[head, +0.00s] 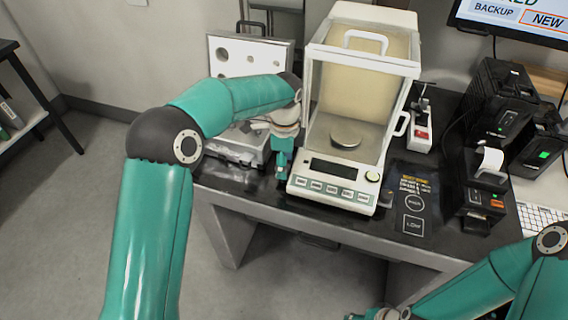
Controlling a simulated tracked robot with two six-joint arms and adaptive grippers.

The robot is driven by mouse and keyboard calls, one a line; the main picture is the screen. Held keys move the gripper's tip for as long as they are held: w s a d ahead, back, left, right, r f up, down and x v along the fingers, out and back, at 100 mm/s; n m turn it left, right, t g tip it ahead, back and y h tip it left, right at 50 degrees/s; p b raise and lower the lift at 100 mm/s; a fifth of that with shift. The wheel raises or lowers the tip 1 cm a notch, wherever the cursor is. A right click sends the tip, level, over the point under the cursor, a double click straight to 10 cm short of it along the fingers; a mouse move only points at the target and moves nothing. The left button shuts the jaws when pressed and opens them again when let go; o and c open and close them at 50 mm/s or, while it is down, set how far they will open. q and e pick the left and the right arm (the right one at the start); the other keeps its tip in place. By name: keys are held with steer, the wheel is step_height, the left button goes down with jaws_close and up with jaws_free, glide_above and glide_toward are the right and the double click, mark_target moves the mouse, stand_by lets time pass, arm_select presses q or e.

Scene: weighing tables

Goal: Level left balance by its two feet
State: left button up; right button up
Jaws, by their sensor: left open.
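The balance (332,186) stands on the dark table with a glass draft shield above a round pan (345,135). Its front panel has a dark display and a row of buttons. A small round yellow-green spot (372,176) shows at the panel's right end; a bubble in it is too small to make out. My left gripper (283,160) is open, pointing down close beside the balance's left side. Both feet are hidden, and I cannot tell whether the gripper touches one. My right gripper (376,314) is partly cut off at the bottom edge, well away from the balance.
An open case with a perforated lid (222,56) stands left of the balance, partly behind my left arm. A dark mat with printed squares (413,200) lies to the right. A label printer (478,190), black boxes, a keyboard (540,218) and a monitor (520,14) fill the right.

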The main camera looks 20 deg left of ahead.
arm_select(q)
step_height(320, 180, up, 11)
stand_by(0.3)
stand_by(0.5)
